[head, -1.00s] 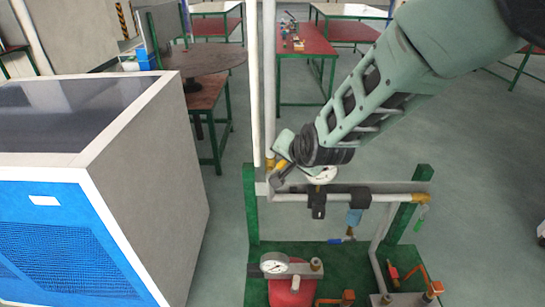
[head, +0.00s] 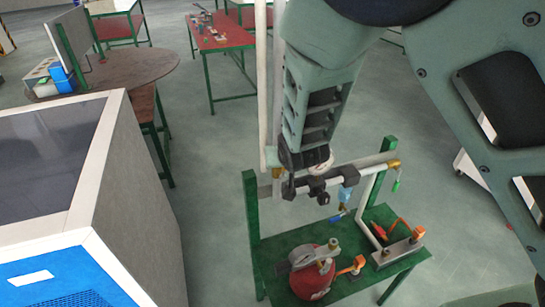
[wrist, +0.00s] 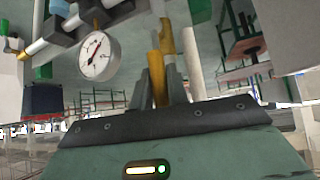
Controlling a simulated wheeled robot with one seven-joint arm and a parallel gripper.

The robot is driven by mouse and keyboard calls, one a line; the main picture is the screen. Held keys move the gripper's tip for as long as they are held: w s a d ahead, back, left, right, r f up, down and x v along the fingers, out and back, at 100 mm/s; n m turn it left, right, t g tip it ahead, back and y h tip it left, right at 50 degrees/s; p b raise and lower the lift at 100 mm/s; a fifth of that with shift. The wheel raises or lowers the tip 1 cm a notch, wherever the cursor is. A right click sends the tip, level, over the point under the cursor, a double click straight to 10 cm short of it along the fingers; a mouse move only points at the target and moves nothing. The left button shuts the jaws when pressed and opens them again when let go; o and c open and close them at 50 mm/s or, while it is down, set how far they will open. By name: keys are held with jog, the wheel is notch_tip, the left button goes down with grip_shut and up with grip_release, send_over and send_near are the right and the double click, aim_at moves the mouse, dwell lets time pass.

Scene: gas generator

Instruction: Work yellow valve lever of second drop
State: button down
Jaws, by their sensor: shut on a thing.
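The yellow valve lever (wrist: 157,72) shows in the wrist view, upright between the two grey fingers of my gripper (wrist: 159,82). My gripper is shut on it. A brass-yellow fitting (wrist: 166,36) sits just above and beside it. In the head view, my forearm hides most of the lever and gripper; a small yellow bit (head: 277,172) shows by the pipe at the frame's left end. Which drop this is cannot be read directly from the frames.
A round pressure gauge (wrist: 100,55) is close left of my gripper. The green stand (head: 250,215) carries a red vessel (head: 313,278), a blue-handled valve (head: 338,216) and an orange lever (head: 403,228). A blue-and-grey cabinet (head: 140,195) stands left. Open floor (head: 445,215) lies right.

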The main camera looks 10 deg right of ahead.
dwell(0.4)
jog(key=c, duration=1.4)
grip_release()
jog(key=shift+a, duration=0.1)
jog(key=shift+o, duration=0.2)
jog(key=p+v, duration=0.3)
jog(key=v, duration=1.4)
jog(key=shift+s, duration=0.2)
